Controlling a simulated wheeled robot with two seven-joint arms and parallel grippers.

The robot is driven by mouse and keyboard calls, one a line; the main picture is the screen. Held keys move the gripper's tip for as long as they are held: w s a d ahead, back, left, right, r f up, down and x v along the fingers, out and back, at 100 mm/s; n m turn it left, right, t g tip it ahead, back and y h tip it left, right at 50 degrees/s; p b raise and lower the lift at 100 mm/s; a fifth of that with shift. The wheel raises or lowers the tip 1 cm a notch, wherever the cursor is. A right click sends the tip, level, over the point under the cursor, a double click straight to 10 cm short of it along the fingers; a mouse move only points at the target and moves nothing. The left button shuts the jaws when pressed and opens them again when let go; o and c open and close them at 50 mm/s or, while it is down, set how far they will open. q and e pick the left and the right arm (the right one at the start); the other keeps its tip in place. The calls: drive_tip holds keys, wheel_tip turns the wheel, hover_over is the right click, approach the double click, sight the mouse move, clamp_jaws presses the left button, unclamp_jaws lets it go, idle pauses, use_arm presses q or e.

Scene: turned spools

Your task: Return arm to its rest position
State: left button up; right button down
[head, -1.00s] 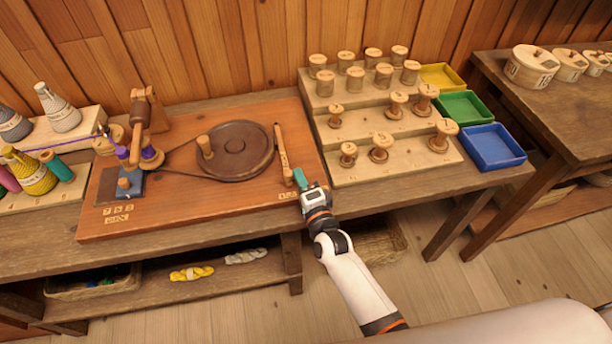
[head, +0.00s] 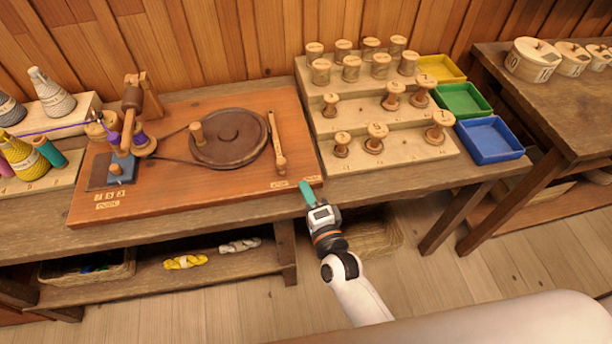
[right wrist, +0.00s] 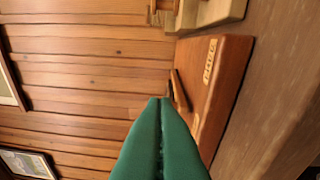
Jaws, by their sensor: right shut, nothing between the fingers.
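My right gripper (head: 307,191) is in the head view at the front edge of the table, beside the right front corner of the reddish winding board (head: 190,194). Its green fingers are shut and hold nothing. In the right wrist view the two green fingertips (right wrist: 160,103) lie together, with the board (right wrist: 222,90) beyond them on the right. My right arm comes up from the bottom of the head view. My left gripper is not in view.
The board carries a dark round wheel (head: 229,138) and a wooden lever (head: 277,145). A stepped rack (head: 375,128) with several spools stands right of it. Yellow (head: 441,68), green (head: 462,100) and blue (head: 489,139) trays stand beyond. Open floor (head: 420,285) lies in front.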

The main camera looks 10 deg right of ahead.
drive_tip(key=shift+s+d, duration=0.1)
drive_tip(key=shift+s, duration=0.6)
